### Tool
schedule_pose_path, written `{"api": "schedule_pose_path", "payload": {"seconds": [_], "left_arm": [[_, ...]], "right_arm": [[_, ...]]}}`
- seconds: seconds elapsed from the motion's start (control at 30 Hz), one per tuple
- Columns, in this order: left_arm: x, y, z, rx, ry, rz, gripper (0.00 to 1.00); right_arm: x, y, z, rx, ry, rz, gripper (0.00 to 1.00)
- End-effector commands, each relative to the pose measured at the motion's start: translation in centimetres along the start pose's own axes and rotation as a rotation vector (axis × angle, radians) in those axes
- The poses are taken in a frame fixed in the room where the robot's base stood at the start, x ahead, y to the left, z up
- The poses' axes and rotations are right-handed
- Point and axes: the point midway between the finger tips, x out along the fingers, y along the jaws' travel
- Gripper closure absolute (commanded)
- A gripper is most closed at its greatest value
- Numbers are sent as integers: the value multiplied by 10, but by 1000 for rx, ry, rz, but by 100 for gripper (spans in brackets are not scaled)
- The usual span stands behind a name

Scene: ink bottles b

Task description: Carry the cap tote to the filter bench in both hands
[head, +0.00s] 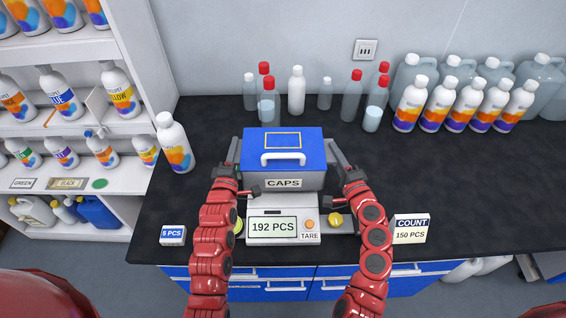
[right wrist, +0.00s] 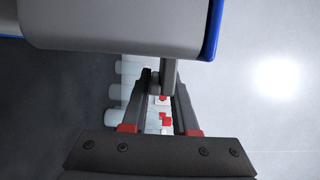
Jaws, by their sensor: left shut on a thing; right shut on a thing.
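The cap tote (head: 285,178) is a grey box with a blue lid, a white lid handle and a CAPS label. It appears upright on or just over the counting scale (head: 283,228), whose display reads 192 PCS; a gap beneath cannot be made out. My left gripper (head: 235,152) is shut at the tote's left side and my right gripper (head: 337,154) at its right side. In the right wrist view the fingers (right wrist: 160,88) close on a grey side grip of the tote, below its grey wall (right wrist: 120,25). The left grip is mostly hidden.
The dark bench (head: 480,190) is largely clear on the right. A white bottle (head: 174,145) stands left of the tote. Clear bottles with red and white caps (head: 296,90) stand behind it, and several labelled bottles (head: 467,105) at right.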

Motion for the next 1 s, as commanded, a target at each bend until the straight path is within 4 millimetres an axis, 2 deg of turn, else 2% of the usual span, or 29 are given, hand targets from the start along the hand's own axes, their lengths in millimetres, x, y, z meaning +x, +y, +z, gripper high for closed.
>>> {"api": "schedule_pose_path", "payload": {"seconds": [0.17, 0.6, 1.0], "left_arm": [[0, 7, 0, 0, 0, 0, 100], [0, 49, 0, 1, 0, 3, 100], [0, 52, 0, 1, 1, 3, 100]], "right_arm": [[0, -7, 0, 0, 0, 0, 100], [0, -49, 0, 0, 0, -3, 100], [0, -52, 0, 0, 1, -3, 100]]}}
